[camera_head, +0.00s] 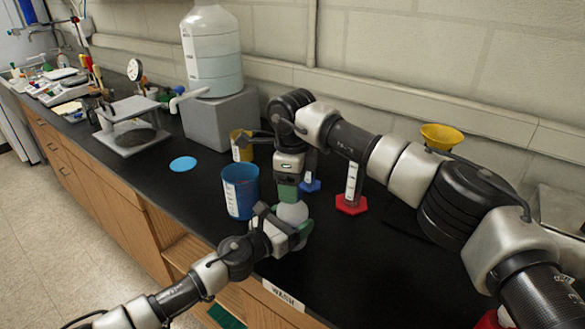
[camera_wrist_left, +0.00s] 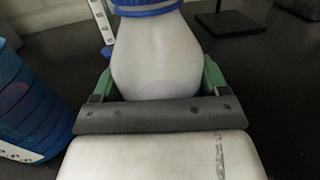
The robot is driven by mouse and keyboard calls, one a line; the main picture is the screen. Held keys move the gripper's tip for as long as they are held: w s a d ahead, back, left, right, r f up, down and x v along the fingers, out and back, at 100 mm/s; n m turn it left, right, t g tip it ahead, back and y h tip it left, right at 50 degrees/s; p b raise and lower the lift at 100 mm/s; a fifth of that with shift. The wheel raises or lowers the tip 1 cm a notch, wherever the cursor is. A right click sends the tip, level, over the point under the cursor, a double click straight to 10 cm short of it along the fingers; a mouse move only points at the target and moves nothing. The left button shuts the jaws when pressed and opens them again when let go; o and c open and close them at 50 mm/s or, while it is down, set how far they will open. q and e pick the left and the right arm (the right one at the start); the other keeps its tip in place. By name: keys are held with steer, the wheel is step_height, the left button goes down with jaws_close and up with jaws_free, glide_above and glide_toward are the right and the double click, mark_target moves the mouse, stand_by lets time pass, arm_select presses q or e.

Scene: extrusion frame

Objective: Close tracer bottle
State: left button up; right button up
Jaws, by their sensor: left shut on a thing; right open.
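The white bottle (camera_head: 292,212) stands upright near the front edge of the black bench. My left gripper (camera_head: 285,232) is shut on its body, with a green finger on each side in the left wrist view (camera_wrist_left: 157,85). A blue ribbed cap or collar (camera_wrist_left: 146,8) is at the bottle's neck, cut off by the top of the left wrist view. My right gripper (camera_head: 288,192) points down directly over the bottle top in the head view and is open. It hides the bottle's neck there, so I cannot tell whether its fingers touch the cap.
A blue beaker (camera_head: 241,192) stands close left of the bottle. A yellow container (camera_head: 242,146), a blue-based cylinder (camera_head: 310,184) and a red-based cylinder (camera_head: 352,203) stand behind. A large carboy (camera_head: 212,55) rests on a grey block. Bench right of the bottle is partly clear.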

steer(key=shift+f, duration=0.5)
steer(key=c, duration=1)
steer(key=shift+o, duration=0.2)
steer(key=o, duration=1.1)
steer(key=shift+r, duration=0.1)
step_height(320, 180, up, 12)
steer(key=shift+f, duration=0.1)
